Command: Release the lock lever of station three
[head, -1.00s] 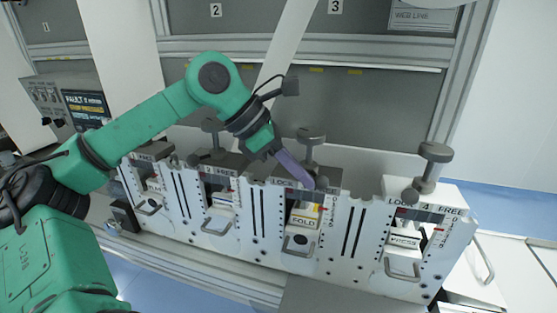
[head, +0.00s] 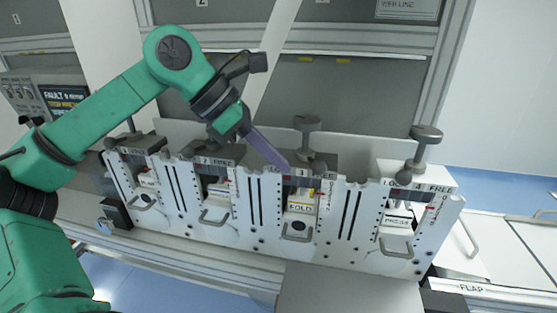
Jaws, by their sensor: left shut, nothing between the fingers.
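Station three, the module marked FOLD (head: 300,208), is third from the left in the row. Its lock lever has a dark round knob (head: 318,168) at the right end of the top plate, over the side where the other stations read FREE. My left gripper (head: 284,164), with slim purple fingers, is shut and empty. Its tip is over the left part of station three's top plate, a little left of the knob and apart from it in the picture. The gripper covers part of the plate's lettering. My right gripper is not in view.
Station four's lever knob (head: 403,177) stands at the left, LOCK side of its plate. Stations one and two (head: 217,186) lie left, under my left arm. A mushroom-shaped dark knob (head: 308,123) stands behind station three. A grey panel (head: 350,290) is in front.

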